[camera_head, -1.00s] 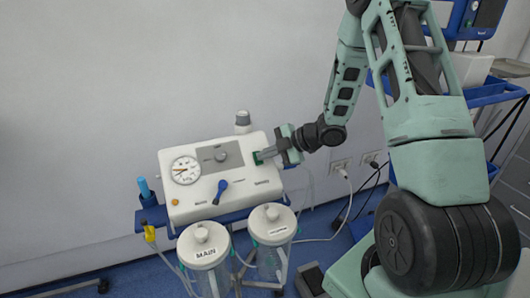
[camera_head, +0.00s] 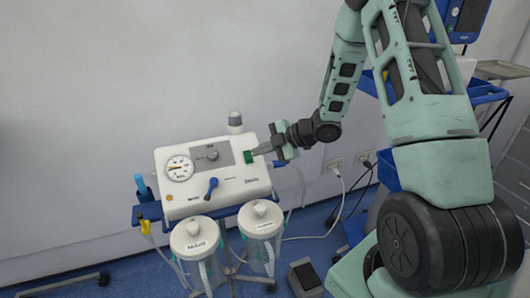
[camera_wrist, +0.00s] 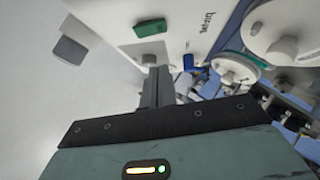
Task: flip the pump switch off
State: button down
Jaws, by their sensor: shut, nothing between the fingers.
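The pump (camera_head: 225,185) is a white box with a round gauge, a dark knob and a blue lever on its face. Its green switch (camera_head: 248,157) sits at the right end of the face. The switch also shows in the wrist view (camera_wrist: 150,28). I cannot tell which way it is tipped. My gripper (camera_head: 257,150) reaches in from the right, its fingertips close beside the switch. In the wrist view the shut, empty fingers (camera_wrist: 155,85) point at the pump face just below the switch, with a small gap visible.
Two clear canisters with white lids, one on the left (camera_head: 196,240) and one on the right (camera_head: 262,218), hang below the pump. A blue-handled item (camera_head: 142,186) stands at its left. A wall socket (camera_head: 333,165) with cables is behind at right.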

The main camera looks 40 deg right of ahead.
jog(key=v, duration=0.9)
jog(key=shift+d, duration=0.15)
jog(key=shift+w, duration=0.1)
